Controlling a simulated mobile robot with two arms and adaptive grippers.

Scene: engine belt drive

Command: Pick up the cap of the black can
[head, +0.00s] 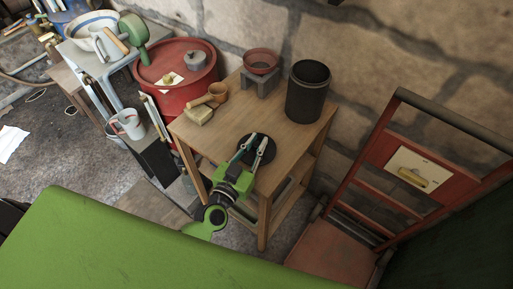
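The black can (308,92) stands upright and open-topped at the back right of the wooden table. Its cap, a flat black disc (269,156), lies on the table near the front edge, apart from the can. My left gripper (257,143) is over the cap, with its two fingers spread apart and pointing toward the back of the table. The fingers cover part of the cap. I cannot tell whether they touch it. My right gripper is not in view.
On the wooden table (225,128) are a red bowl on a grey block (262,62), a wooden cup (217,92) and a pale block (199,115). A red drum (184,92) stands left. A red hand truck (375,185) stands right. The table's middle is clear.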

